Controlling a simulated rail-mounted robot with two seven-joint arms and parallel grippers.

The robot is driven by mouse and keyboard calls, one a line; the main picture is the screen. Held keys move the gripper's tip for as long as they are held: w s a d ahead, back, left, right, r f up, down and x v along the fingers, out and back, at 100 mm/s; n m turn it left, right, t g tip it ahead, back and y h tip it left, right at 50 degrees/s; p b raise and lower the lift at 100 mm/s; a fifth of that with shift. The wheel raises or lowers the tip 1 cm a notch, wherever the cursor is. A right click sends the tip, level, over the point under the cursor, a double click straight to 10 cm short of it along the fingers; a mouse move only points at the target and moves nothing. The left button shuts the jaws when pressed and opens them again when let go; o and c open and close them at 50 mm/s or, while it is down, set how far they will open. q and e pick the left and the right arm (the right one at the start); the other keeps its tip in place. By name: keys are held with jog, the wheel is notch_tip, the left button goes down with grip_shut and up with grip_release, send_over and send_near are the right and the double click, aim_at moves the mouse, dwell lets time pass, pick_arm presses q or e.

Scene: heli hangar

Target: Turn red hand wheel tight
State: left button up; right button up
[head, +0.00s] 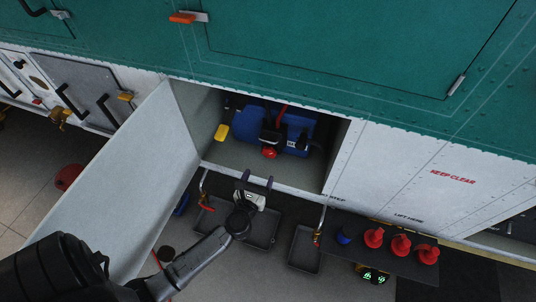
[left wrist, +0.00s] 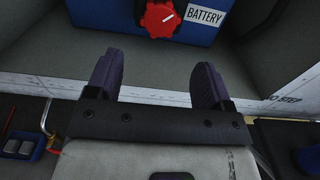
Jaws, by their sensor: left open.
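The red hand wheel (head: 269,153) sits on the front of a blue battery box (head: 296,128) inside an open bay in the helicopter's side. My right gripper is not in view.
A yellow tag (head: 221,132) is at the bay's left wall. Dark trays (head: 304,250) lie below the sill. Several red knobs (head: 400,244) stand on a dark shelf at right.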

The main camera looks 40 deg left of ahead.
aim_at(268, 154)
pick_arm(q)
jog(key=x, duration=1)
jog(key=c, duration=0.9)
